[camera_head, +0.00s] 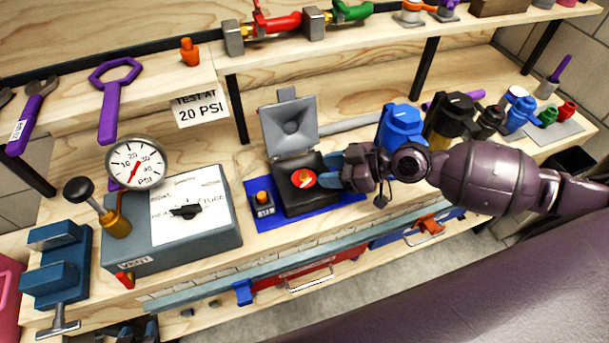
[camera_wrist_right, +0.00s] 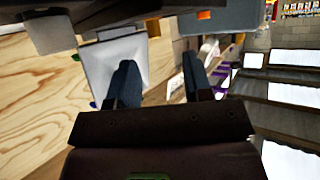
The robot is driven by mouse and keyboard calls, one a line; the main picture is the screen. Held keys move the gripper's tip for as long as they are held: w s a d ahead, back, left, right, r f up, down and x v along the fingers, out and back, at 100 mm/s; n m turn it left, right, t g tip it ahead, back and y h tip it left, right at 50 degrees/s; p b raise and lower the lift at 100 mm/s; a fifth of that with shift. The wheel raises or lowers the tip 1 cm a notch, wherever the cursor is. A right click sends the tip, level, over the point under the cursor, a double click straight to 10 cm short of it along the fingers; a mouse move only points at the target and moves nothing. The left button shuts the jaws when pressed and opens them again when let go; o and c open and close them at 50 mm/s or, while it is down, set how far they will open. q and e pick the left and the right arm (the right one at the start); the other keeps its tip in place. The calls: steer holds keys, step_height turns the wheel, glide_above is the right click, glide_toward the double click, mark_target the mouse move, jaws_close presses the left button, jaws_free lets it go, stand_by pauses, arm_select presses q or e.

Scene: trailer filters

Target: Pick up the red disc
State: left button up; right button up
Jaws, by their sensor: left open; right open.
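The red disc (camera_head: 303,178) has a pale mark on its face and lies inside a black box (camera_head: 300,200), whose grey square lid (camera_head: 290,120) stands open behind it. My right gripper (camera_head: 335,170) comes in from the right with its blue-grey fingers just right of the disc, at the box's right side. I cannot tell whether a finger touches the disc or the box. In the right wrist view the two fingers (camera_wrist_right: 160,80) are apart with nothing seen between them. The disc cannot be made out there. My left gripper is not in view.
The box stands on a blue mat (camera_head: 340,217) with a small orange-topped device (camera_head: 264,203). A grey tester (camera_head: 175,240) with a gauge (camera_head: 136,163) stands to the left. Blue (camera_head: 402,124) and black (camera_head: 452,122) filter housings stand behind my right arm. A shelf (camera_head: 350,40) runs above.

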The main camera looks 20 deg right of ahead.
mark_target(305, 171)
steer(key=x, duration=0.2)
steer(key=p+x, duration=0.1)
steer(key=shift+w+a+f, duration=0.1)
steer(key=shift+w+f, duration=0.05)
steer(key=shift+w, duration=0.3)
arm_select(q)
steer(key=shift+w+d+r, duration=0.1)
steer(key=shift+w+r, duration=0.25)
steer(key=shift+r, duration=0.25)
steer(key=shift+w+r, duration=0.35)
steer(key=shift+r, duration=0.25)
arm_select(e)
steer(key=shift+x, duration=0.75)
steer(key=shift+s+f, duration=0.1)
jaws_close()
arm_select(q)
steer(key=shift+s+f, duration=0.25)
steer(key=shift+s, duration=0.1)
